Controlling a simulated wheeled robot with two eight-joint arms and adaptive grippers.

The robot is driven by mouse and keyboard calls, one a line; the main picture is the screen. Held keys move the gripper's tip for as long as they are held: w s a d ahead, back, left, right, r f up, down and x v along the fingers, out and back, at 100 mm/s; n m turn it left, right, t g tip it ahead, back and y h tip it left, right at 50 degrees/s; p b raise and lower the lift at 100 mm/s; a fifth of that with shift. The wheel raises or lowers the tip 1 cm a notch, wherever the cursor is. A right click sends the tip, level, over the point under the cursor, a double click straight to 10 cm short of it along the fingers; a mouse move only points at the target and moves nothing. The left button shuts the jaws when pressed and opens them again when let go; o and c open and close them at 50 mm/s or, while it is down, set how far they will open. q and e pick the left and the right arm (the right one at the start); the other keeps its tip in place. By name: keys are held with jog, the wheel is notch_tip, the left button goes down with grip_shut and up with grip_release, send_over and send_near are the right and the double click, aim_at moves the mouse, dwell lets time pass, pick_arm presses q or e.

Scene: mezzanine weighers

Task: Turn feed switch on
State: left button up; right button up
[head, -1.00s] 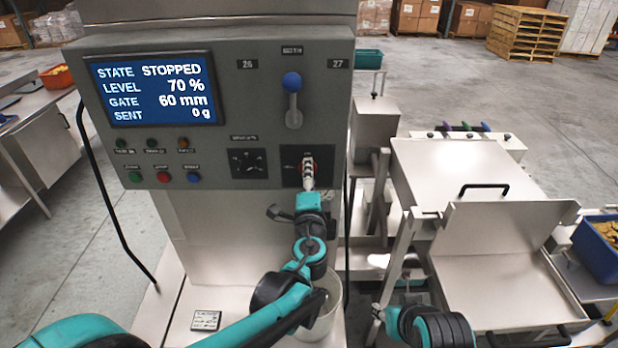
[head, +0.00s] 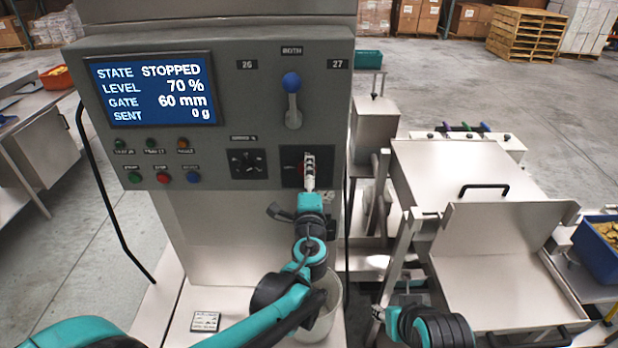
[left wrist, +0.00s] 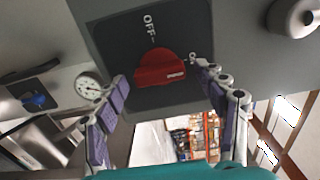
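The feed switch is a red rotary knob (left wrist: 158,68) on a dark plate (left wrist: 110,38) in the left wrist view. The word OFF stands above the knob, and a second label at its right is partly hidden by a finger. Which label the knob points to is unclear. My left gripper (left wrist: 163,75) is open, with one finger on each side of the knob; contact cannot be made out. In the head view my left gripper (head: 309,170) covers most of the switch at the panel's lower right. My right gripper (head: 379,313) is low at the right, its fingers too small to read.
The grey control panel (head: 225,90) has a display (head: 152,88) reading STOPPED, 70 %, 60 mm, 0 g. A blue-knobbed lever (head: 291,83) stands above the switch, a dark dial (head: 247,163) to its left. A bucket (head: 325,320) stands below; a metal hopper (head: 455,165) is right.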

pick_arm(q)
jog(key=s, duration=1.2)
jog(key=s+a+f+n+g+y+b, duration=0.25)
jog(key=a+f+n, duration=0.25)
jog(key=a, duration=0.3)
jog(key=s+a+f+n+g+y+b, duration=0.1)
jog(key=s+a+f+n+g, duration=0.2)
jog(key=a+f, duration=0.4)
jog(key=s+a+f+n+g+h+b, duration=0.3)
jog(key=s+f+n+g, duration=0.2)
jog(key=s+f+n, duration=0.4)
jog(key=shift+s+n+b, duration=0.4)
jog(key=shift+s+n, duration=0.2)
jog(key=shift+s, duration=0.25)
